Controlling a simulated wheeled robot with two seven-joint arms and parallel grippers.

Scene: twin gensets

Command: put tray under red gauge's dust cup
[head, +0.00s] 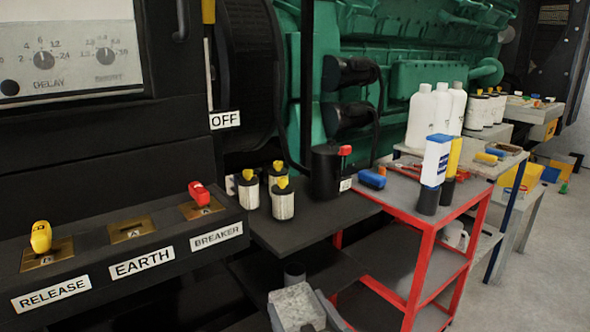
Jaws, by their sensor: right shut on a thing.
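My right gripper (302,312) is at the bottom centre, shut on a grey speckled block-like thing (297,305) that may be the tray; its lower part is cut off by the frame. A black canister (325,172) with a red piece (345,150) on its upper side stands on the dark shelf; the red piece may be the red gauge. My left gripper is out of view.
A black panel (120,245) with yellow and red handles fills the left. White canisters with yellow caps (283,200) stand on the dark shelf (310,232). A red-framed cart (425,262) with bottles is at the right. Open floor (530,265) lies beyond.

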